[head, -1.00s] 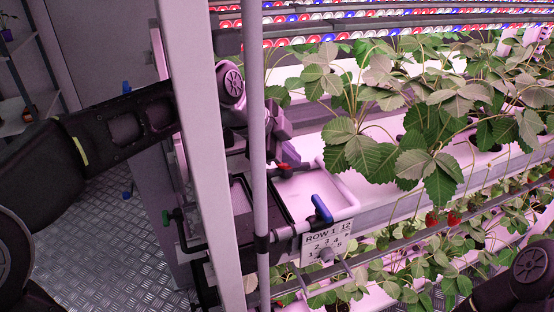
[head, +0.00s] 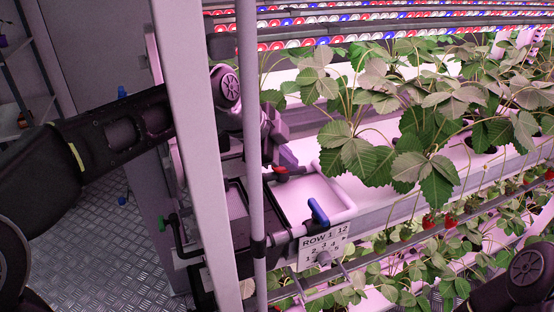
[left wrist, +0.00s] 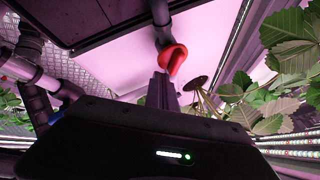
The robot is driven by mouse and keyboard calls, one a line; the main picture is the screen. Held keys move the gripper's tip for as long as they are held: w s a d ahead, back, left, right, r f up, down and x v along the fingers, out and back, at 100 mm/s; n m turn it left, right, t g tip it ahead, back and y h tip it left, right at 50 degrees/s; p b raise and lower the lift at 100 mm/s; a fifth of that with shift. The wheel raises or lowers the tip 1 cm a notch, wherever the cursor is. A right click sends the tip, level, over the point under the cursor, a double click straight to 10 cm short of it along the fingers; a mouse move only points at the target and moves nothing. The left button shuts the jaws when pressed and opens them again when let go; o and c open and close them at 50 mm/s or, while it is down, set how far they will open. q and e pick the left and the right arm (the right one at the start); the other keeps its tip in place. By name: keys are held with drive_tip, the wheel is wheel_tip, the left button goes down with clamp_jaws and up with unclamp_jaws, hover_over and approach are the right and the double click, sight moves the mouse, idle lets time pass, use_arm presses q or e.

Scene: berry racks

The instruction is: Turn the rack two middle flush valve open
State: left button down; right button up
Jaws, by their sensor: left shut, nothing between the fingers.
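A red valve handle (head: 280,171) sits on a dark pipe at the rack's end, beside a white tray. It also shows in the left wrist view (left wrist: 172,60), just beyond my fingertips. My left gripper (head: 286,157) is shut and empty, right above the red handle in the head view. Its closed fingers also show in the left wrist view (left wrist: 162,88). I cannot tell whether they touch the handle. A blue valve handle (head: 318,211) stands tilted on the front pipe, and a green handle (head: 162,222) is at the lower left. My right gripper is out of view.
A pale upright post (head: 197,150) and a thin vertical pipe (head: 251,130) stand in front of my left arm. A row sign (head: 322,246) hangs below the blue handle. Strawberry leaves (head: 400,120) crowd the right side. Metal floor lies open at left.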

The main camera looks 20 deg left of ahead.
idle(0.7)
use_arm(q)
drive_tip(key=shift+a, duration=0.85)
drive_tip(key=shift+w, duration=0.1)
drive_tip(key=shift+a+r, duration=0.2)
drive_tip(key=shift+r, duration=0.15)
drive_tip(key=v, duration=0.7)
drive_tip(key=shift+s+d+b, duration=0.3)
drive_tip(key=shift+d+b, duration=0.05)
drive_tip(key=shift+b, duration=0.05)
drive_tip(key=c, duration=2.2)
unclamp_jaws()
